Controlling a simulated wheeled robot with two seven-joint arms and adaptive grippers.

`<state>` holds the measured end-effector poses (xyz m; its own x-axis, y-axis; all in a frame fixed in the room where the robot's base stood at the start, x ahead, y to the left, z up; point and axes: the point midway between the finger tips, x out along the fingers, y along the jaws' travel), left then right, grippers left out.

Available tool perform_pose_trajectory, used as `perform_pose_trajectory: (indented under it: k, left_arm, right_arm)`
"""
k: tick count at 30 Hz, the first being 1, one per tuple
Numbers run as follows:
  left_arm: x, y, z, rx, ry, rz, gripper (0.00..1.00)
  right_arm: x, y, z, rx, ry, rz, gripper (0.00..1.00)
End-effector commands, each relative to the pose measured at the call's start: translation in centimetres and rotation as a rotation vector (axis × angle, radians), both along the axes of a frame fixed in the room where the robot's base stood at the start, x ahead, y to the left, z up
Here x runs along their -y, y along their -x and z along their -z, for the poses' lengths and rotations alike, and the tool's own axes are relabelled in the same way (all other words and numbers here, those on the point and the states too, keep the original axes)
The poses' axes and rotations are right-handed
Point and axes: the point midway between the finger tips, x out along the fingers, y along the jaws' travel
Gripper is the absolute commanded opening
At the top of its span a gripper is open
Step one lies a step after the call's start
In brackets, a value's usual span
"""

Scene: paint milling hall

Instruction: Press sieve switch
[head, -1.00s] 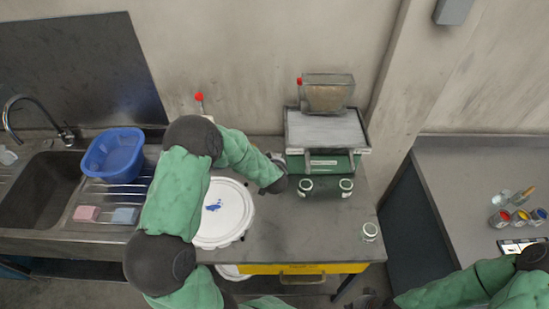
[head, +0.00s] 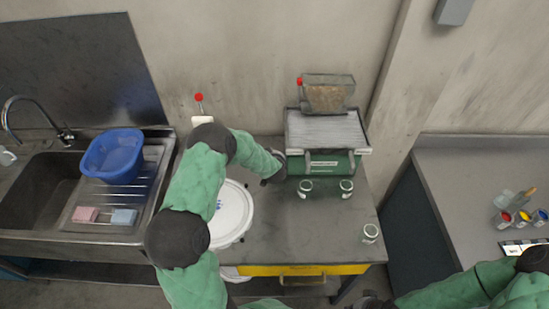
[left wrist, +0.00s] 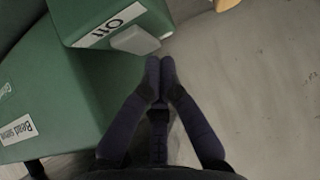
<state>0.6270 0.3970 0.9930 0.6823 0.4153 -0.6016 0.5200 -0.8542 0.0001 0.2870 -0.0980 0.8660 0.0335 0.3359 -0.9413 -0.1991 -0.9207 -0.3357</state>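The bead sieve is a green machine (head: 338,168) with a grey tray top (head: 322,128), standing at the back of the bench. A light grey rocker switch (left wrist: 136,40) sits beside the I/O label. My left gripper (left wrist: 160,64) has its fingertips together and empty, just beside the switch; I cannot tell whether they touch it. In the head view the left gripper (head: 278,166) is at the machine's left side. A dark end of my right arm (head: 368,301) is cut off at the bottom edge.
Several glass jars (head: 346,188) stand in front of and near the sieve. A white round lid (head: 234,215) lies left, partly behind my left arm. A sink with a blue basin (head: 113,155) is farther left.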

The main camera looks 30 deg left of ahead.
Motion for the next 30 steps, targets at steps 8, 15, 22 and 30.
perform_pose_trajectory:
  k: [8,15,22,30]
  left_arm:
    - [0.0,0.0,0.0,-0.005,0.003,0.000,0.00]
    - [-0.2,-0.3,0.2,-0.066,0.038,-0.002,0.00]
    - [-0.3,-0.4,0.8,-0.091,0.054,0.000,0.00]
    - [-0.1,-0.1,0.9,-0.091,0.054,0.001,0.00]
  right_arm:
    - [0.0,0.0,-0.2,0.000,0.000,0.000,0.00]
    - [0.0,0.0,-2.6,0.000,0.000,0.000,0.00]
    - [0.0,0.0,-3.0,0.000,0.000,0.000,0.00]
    - [0.0,0.0,-3.0,0.000,0.000,0.000,0.00]
